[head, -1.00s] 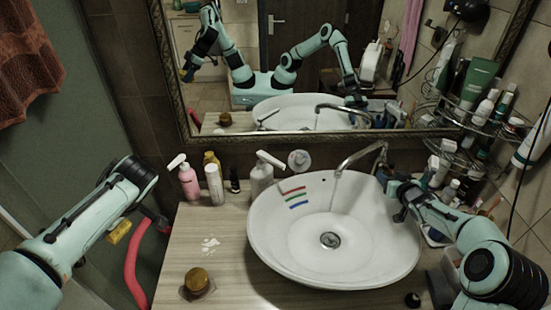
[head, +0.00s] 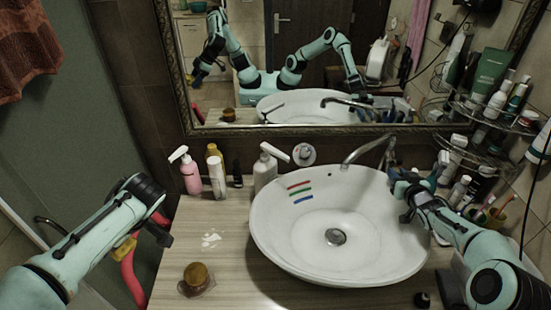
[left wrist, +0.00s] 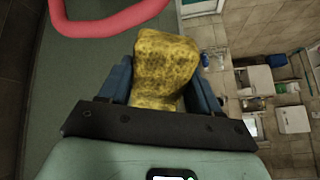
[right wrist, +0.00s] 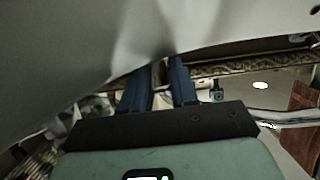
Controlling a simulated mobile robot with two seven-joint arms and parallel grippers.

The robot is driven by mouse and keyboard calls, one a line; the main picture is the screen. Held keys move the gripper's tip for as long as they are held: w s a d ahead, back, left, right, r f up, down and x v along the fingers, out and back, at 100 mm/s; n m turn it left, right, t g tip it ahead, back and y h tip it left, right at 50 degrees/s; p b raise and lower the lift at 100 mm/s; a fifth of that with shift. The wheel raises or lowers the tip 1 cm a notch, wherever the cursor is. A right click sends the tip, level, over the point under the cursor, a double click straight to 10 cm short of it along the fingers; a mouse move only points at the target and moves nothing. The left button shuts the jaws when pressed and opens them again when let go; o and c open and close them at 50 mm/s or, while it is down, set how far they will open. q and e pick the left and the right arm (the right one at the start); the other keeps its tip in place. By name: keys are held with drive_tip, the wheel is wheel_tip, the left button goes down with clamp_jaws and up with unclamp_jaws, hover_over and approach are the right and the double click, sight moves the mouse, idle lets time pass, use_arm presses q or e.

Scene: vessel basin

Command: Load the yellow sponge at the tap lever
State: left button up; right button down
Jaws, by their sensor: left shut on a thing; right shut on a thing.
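The yellow sponge (left wrist: 165,68) is held between the blue fingers of my left gripper (left wrist: 162,88), with its far end sticking out. In the head view the sponge (head: 126,247) shows below my left wrist, left of the counter. The tap (head: 370,150) stands behind the basin (head: 290,255); its spout also crosses the right wrist view (right wrist: 285,116). My right gripper (head: 397,178) is at the right side of the tap, by the basin's back-right rim. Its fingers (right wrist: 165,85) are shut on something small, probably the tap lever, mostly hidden.
A pink bottle (head: 191,176), a white pump bottle (head: 264,172) and other bottles stand behind left. An amber-topped jar (head: 196,277) sits at the counter front. A red curved tube (head: 131,280) hangs left of the counter. A loaded wire rack (head: 480,150) is at right.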

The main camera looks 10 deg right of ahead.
use_arm(q)
drive_tip(key=shift+w+r, duration=0.1)
drive_tip(key=shift+r, duration=0.1)
use_arm(e)
drive_tip(key=shift+a, duration=0.1)
drive_tip(key=c, duration=0.9)
unclamp_jaws()
drive_tip(key=shift+s, duration=0.1)
use_arm(q)
drive_tip(key=shift+f, duration=0.25)
use_arm(e)
drive_tip(key=shift+s+r, duration=0.1)
drive_tip(key=shift+s, duration=0.2)
use_arm(q)
drive_tip(key=shift+s+f+b, duration=0.3)
drive_tip(key=shift+f+b, duration=0.2)
drive_tip(key=shift+f, duration=0.1)
use_arm(e)
drive_tip(key=v, duration=0.5)
drive_tip(key=shift+s, duration=0.25)
drive_tip(key=shift+s+r, duration=0.2)
drive_tip(key=shift+s, duration=0.3)
